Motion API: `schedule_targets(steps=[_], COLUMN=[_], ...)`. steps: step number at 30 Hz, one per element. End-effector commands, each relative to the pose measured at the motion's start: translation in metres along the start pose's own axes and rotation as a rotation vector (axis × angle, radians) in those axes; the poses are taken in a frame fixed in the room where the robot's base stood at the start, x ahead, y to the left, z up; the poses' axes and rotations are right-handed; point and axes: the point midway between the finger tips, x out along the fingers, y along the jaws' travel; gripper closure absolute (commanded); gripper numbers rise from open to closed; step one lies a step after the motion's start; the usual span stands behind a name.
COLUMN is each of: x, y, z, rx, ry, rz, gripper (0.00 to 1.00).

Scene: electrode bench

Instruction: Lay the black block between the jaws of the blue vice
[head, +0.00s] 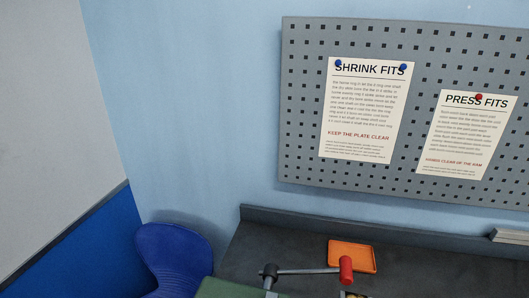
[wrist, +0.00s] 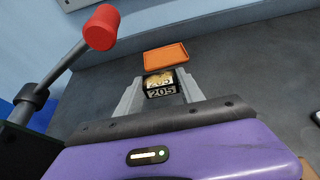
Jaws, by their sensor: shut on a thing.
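The black block (wrist: 161,92) shows in the wrist view with the number 205 on pale labels, one of them partly shaded. My gripper (wrist: 162,82) has its two grey fingers on either side of the block and is shut on it. The block is near the fingertips, over the dark bench top; I cannot tell its height above it. In the head view the block and gripper are not clearly visible at the bottom edge. I cannot make out the blue vice in either view.
A lever arm with a red knob (head: 346,270) and a dark hub (head: 270,270) stands at the bench front, beside a green body (head: 222,289). An orange tray (head: 352,256) lies behind on the dark bench (head: 290,245). A blue chair (head: 172,258) is at left.

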Motion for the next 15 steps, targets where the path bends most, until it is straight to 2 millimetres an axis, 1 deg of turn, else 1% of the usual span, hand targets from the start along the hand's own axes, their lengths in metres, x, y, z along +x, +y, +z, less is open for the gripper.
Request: schedule_targets(steps=[1,8,10,15], x=[-0.004,-0.011,-0.006,0.0], y=[0.0,0.0,0.0,0.0], z=[0.011,0.029,0.016,0.001], rx=[0.0,0.0,0.0,0.0], ry=[-0.003,-0.003,-0.002,-0.002], rz=[0.001,0.001,0.001,0.001], gripper=[1.0,1.0,1.0,1.0])
